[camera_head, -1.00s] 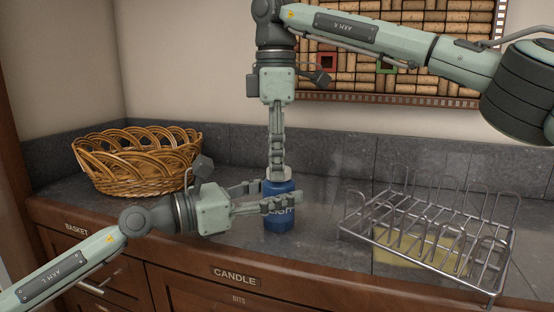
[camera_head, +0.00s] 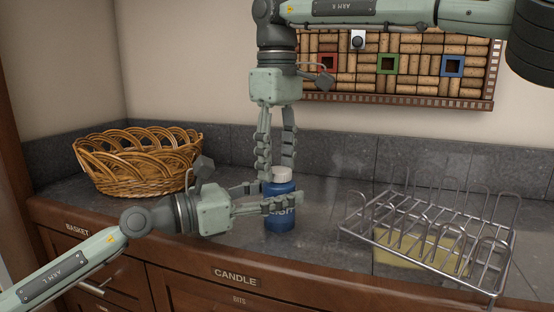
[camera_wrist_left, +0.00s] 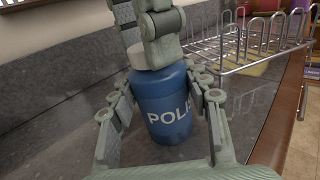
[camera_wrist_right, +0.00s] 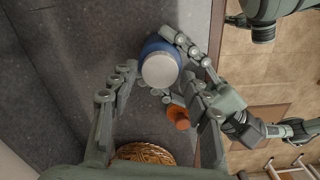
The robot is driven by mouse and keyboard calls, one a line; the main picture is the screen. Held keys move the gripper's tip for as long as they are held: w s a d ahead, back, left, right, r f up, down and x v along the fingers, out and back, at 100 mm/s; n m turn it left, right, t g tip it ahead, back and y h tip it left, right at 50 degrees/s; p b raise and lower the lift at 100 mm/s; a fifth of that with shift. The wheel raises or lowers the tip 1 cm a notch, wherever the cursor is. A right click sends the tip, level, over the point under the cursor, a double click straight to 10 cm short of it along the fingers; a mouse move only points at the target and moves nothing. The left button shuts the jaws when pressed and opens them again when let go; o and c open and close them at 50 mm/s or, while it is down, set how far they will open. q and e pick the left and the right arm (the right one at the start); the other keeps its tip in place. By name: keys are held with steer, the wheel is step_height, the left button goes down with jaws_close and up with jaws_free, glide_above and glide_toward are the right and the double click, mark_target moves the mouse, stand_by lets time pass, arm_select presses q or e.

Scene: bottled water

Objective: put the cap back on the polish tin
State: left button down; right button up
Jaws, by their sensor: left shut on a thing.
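The blue polish tin (camera_head: 280,216) stands upright on the dark counter, also seen in the left wrist view (camera_wrist_left: 166,110) with its lettering facing out. The white cap (camera_head: 282,174) sits on top of the tin and looks level; it shows from above in the right wrist view (camera_wrist_right: 160,70). My left gripper (camera_head: 272,198) is shut on the tin's body from the left side. My right gripper (camera_head: 277,168) points down with its fingers spread, above and just behind the cap, holding nothing. Its fingers partly hide the cap in the left wrist view.
A wicker basket (camera_head: 135,180) stands at the back left. A wire rack (camera_head: 430,238) with a yellow thing (camera_head: 415,247) beneath it stands to the right. An orange object (camera_wrist_right: 178,115) shows near my left gripper in the right wrist view. A cork board (camera_head: 400,60) hangs behind.

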steer(key=shift+o, duration=0.2)
steer(key=shift+r, duration=2.3)
steer(key=shift+c, duration=0.2)
